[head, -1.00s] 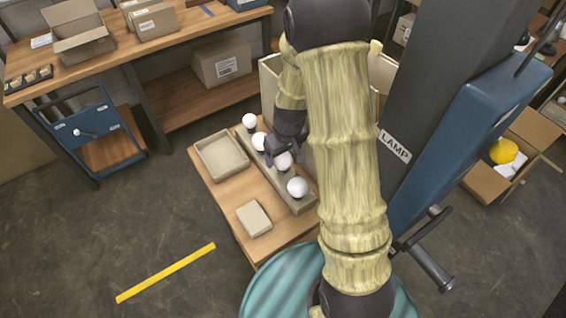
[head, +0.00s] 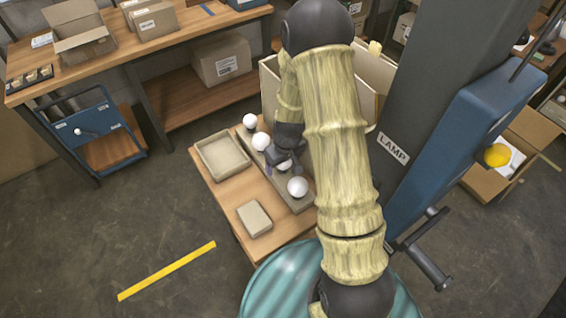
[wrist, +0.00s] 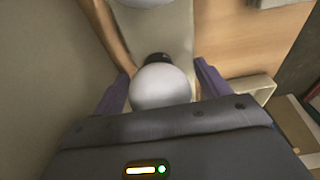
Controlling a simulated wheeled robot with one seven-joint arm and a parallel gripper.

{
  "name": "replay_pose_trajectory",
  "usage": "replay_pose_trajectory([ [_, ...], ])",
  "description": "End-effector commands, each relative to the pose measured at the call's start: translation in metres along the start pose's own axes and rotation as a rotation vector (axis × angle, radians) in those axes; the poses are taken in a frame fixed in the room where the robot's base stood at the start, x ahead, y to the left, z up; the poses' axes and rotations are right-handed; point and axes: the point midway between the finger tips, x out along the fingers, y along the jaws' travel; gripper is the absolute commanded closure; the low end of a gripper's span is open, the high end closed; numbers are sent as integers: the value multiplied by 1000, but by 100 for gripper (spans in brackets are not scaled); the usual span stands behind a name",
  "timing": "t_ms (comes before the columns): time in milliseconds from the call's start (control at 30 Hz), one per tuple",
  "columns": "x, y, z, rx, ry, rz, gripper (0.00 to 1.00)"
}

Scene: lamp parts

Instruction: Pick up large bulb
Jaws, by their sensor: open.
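Several white round bulbs stand in a row in a long grey holder (head: 306,205) on a small wooden table. The nearest bulb (head: 297,187) and the one left of my gripper (head: 261,141) look larger than the far one (head: 250,121). My gripper (wrist: 162,70) is open and low over the row. In the wrist view a white bulb (wrist: 160,88) with a dark base lies between its two fingers, with gaps on both sides. In the head view my gripper partly covers this bulb (head: 284,165). Its size against the others is hard to judge.
An empty grey tray (head: 203,150) and a small grey box (head: 254,219) share the small table. A tall open carton (head: 270,90) stands behind it. A yellow round object (head: 497,155) is at the open box on the right.

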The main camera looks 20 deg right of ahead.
Motion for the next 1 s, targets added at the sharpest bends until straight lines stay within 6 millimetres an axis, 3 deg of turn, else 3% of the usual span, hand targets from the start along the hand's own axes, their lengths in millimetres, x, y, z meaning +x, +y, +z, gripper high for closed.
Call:
replay_pose_trajectory([
  [100, 0, 0, 0, 0, 0, 0, 25],
  [300, 0, 0, 0, 0, 0, 0, 64],
  [333, 0, 0, 0, 0, 0, 0, 67],
  [733, -5, 0, -2, -1, 2, 1, 67],
  [1000, -39, 0, -7, -3, 6, 2, 67],
])
